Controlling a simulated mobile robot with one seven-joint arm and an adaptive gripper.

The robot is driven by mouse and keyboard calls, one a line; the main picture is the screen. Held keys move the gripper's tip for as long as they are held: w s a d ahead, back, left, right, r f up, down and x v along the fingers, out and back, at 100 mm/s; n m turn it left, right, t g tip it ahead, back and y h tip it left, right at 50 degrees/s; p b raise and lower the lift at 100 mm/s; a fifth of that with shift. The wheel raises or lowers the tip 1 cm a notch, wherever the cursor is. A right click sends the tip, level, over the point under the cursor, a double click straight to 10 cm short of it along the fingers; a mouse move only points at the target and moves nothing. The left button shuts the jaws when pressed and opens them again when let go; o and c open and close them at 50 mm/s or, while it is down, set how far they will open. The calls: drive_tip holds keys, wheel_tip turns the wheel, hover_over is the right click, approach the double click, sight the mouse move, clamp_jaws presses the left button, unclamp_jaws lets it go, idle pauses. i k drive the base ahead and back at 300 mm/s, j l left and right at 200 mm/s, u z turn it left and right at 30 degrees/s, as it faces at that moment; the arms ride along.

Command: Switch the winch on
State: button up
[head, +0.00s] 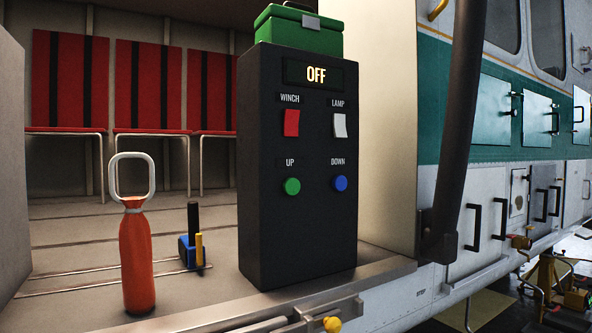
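A black control box (298,235) stands upright on the cabin floor near its front sill. Its display (316,74) reads OFF. The red rocker switch (291,123) sits under the label WINCH at the upper left of the panel. A white rocker switch (339,125) sits under LAMP to its right. Below are a green round button (292,186) labelled UP and a blue round button (340,183) labelled DOWN. My gripper does not show in the head view.
A green case (299,33) rests on the box. An orange bottle-shaped object with a white loop handle (138,255) and a small blue object (188,252) stand left on the floor. A dark vertical post (456,120) rises right of the box. Red seats (70,85) line the back.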

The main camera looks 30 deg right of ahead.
sight(291, 117)
drive_tip(key=l+z, duration=0.2)
drive_tip(key=z, duration=0.2)
drive_tip(key=i+l+z, duration=0.1)
drive_tip(key=z, duration=0.25)
drive_tip(key=i+l+z, duration=0.1)
drive_tip(key=l+z, duration=0.15)
drive_tip(key=z, duration=0.15)
